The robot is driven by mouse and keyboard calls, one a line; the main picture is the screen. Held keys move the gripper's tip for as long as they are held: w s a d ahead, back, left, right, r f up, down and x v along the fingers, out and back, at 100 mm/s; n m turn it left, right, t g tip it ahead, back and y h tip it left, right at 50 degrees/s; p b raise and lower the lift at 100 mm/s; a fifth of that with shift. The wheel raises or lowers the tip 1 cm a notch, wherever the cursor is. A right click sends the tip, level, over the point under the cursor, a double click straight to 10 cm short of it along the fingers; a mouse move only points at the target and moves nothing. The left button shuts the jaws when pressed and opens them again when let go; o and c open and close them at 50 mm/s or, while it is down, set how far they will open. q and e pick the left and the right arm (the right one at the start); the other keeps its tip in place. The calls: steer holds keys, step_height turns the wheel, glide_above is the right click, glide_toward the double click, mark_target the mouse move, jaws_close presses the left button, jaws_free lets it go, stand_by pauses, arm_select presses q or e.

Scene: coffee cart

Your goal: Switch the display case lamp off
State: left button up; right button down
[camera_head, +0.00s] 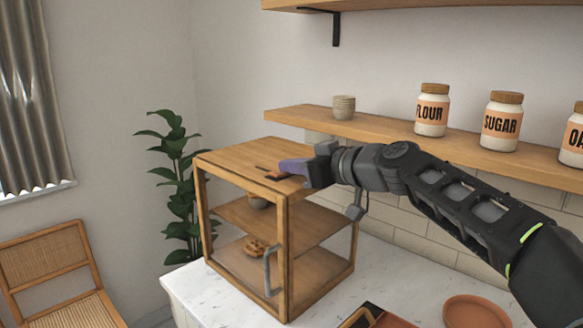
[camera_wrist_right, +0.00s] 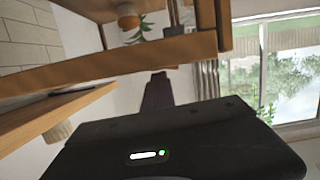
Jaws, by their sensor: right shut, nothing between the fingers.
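The wooden display case (camera_head: 240,153) with open-looking sides stands on the white counter in the head view. A small flat orange-brown piece with a dark part (camera_head: 276,175) is on its top near the front right corner; I cannot tell for sure that it is the lamp switch. My right gripper (camera_head: 284,166) is shut and empty, its purple fingers at the case top right beside that piece. I cannot tell whether they touch. The shut fingers also show in the right wrist view (camera_wrist_right: 158,90), near the wooden frame of the case (camera_wrist_right: 110,68). The lamp itself is not clearly visible. My left gripper is out of view.
A shelf (camera_head: 380,139) with a stack of cups (camera_head: 343,107) and labelled jars (camera_head: 431,110) runs behind my right arm. A terracotta plate (camera_head: 475,313) and a tray (camera_head: 378,316) are on the counter. A pastry (camera_head: 255,247) lies inside the case. A chair (camera_head: 50,262) stands left.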

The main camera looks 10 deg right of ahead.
steer(key=shift+s+d+f, duration=0.1)
steer(key=shift+f, duration=0.2)
steer(key=shift+s+d+b, duration=0.15)
steer(key=shift+s+b, duration=0.1)
steer(key=shift+b, duration=0.05)
steer(key=b+v, duration=0.1)
steer(key=v, duration=0.6)
steer(key=shift+r+b, duration=0.35)
steer(key=shift+b, duration=0.05)
